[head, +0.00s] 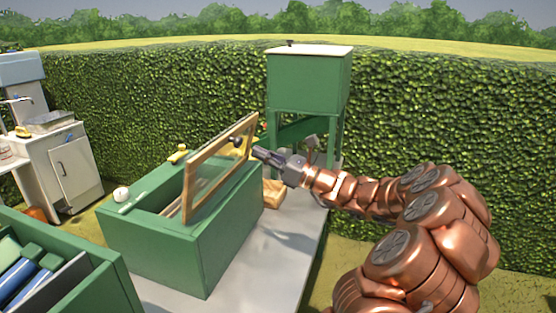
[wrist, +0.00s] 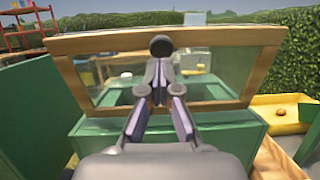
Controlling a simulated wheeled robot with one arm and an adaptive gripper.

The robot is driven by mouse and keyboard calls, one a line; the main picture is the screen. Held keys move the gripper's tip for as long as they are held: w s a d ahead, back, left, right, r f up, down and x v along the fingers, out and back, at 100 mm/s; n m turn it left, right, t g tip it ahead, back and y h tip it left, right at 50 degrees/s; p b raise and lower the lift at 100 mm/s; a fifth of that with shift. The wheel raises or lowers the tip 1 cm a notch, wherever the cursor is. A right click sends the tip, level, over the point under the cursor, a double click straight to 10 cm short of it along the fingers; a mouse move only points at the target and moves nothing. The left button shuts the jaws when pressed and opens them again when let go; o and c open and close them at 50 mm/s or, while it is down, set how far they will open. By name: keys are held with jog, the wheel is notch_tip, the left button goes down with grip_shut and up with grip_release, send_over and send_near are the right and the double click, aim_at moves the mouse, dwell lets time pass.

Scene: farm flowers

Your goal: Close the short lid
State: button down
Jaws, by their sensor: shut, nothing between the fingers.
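The wood-framed glass lid (head: 222,163) stands tilted up, open, on the long green box (head: 205,232). Its frame (wrist: 75,44) spans the wrist view, with the box (wrist: 225,138) below it. A dark round knob (head: 237,141) sits on the lid; a dark round knob also shows in the wrist view (wrist: 160,46). My gripper (head: 258,153) is shut and empty at the lid's right side, close to the knob. In the wrist view its fingertips (wrist: 160,72) are just below the knob. I cannot tell whether they touch the lid.
A tall green stand (head: 308,80) with a pale top is behind the box. A green bin (head: 100,285) with blue rolls is at front left. A white cabinet (head: 70,170) stands at far left. A yellow tray (wrist: 290,127) shows at right in the wrist view. A hedge closes the back.

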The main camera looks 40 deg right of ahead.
aim_at(240, 143)
jog(key=shift+x, duration=1.75)
jog(key=shift+r+p, duration=0.1)
jog(key=shift+p, duration=0.2)
